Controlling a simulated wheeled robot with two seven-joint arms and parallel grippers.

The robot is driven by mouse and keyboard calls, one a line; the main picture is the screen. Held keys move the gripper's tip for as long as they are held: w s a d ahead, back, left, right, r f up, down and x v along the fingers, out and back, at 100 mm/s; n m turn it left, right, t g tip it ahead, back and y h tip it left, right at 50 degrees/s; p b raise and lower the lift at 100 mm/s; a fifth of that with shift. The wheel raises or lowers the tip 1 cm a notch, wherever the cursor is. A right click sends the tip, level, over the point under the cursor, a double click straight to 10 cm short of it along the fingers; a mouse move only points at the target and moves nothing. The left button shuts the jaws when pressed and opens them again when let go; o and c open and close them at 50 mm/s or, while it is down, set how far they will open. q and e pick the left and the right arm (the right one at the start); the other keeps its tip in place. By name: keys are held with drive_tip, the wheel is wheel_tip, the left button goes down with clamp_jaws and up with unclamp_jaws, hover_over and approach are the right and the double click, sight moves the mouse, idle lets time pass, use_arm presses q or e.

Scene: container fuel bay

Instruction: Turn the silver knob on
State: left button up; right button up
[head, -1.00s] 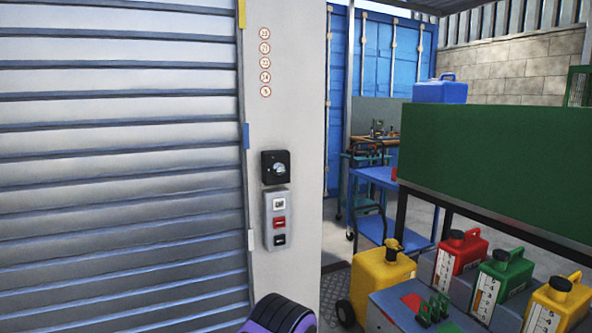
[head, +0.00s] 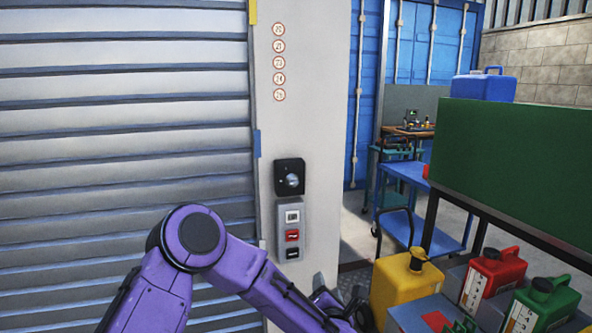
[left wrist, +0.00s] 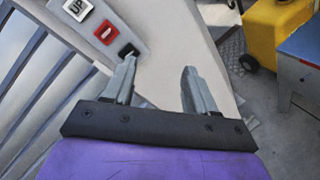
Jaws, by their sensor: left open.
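The silver knob (head: 292,180) sits on a square black plate on the pale wall post, right of the roller shutter. It is outside the left wrist view. My purple left arm comes in low in the head view, and its gripper (head: 343,310) is well below and right of the knob, near the bottom edge. In the left wrist view my left gripper (left wrist: 158,68) is open with nothing between its two grey fingers. My right gripper is in neither view.
A grey button box (head: 291,232) is just below the knob; its buttons also show in the left wrist view (left wrist: 106,32). A yellow can (head: 396,292) and red and green cans (head: 492,281) stand at the right. The post around the knob is clear.

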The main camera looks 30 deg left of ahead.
use_arm(q)
wheel_tip(320, 180, up, 12)
drive_tip(key=w+a+n+y, duration=0.2)
drive_tip(key=a+n+y, duration=0.1)
drive_tip(key=n, duration=0.4)
drive_tip(key=n+g+y+p, duration=0.2)
drive_tip(key=n+g, duration=0.1)
drive_tip(key=n, duration=0.6)
approach(294, 183)
drive_tip(key=p+x, duration=0.4)
drive_tip(key=x, duration=0.4)
drive_tip(key=shift+a+r, duration=0.1)
drive_tip(key=shift+r, duration=0.05)
drive_tip(key=shift+w+a, duration=0.25)
drive_tip(key=shift+w, duration=0.15)
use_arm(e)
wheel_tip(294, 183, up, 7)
use_arm(q)
clamp_jaws()
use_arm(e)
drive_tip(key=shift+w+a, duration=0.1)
